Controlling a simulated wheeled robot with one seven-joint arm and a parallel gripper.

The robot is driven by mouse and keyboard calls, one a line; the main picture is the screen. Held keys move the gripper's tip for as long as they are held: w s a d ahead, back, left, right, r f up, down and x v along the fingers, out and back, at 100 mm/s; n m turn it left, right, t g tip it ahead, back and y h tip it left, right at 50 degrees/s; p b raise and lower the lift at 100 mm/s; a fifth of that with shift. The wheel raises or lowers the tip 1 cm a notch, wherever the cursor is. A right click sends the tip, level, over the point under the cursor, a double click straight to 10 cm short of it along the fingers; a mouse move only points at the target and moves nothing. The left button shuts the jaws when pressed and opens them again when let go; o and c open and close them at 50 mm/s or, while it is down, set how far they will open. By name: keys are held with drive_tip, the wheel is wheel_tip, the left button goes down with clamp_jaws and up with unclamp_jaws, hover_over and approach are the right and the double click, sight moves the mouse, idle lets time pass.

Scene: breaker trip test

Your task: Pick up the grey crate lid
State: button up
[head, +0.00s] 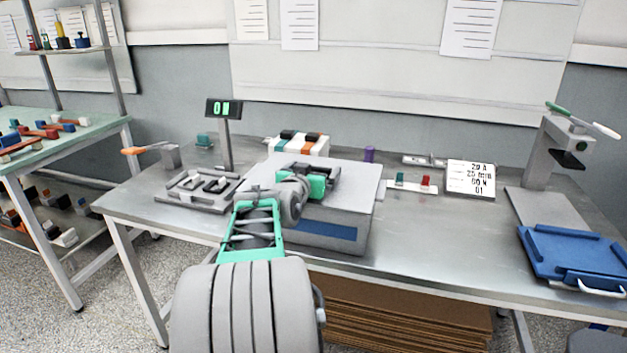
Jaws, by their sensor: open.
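The grey crate lid (355,195) is a flat grey top on a grey crate (300,235) with a blue panel on its front, at the middle of the bench. My gripper (316,176), with green and dark parts, is open over the lid, near its middle. My arm reaches in from the front and hides the lid's left part and some of the crate. I cannot tell whether the fingers touch the lid, or whether a handle stands between them.
A grey fixture (200,190) and the "ON" display (224,108) stand left of the crate. A white block with coloured tops (300,146) is behind it. Small red and green parts, a readout card (470,179), a press (550,160) and a blue tray (575,255) are right.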

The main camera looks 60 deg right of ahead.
drive_tip(key=c, duration=1.5)
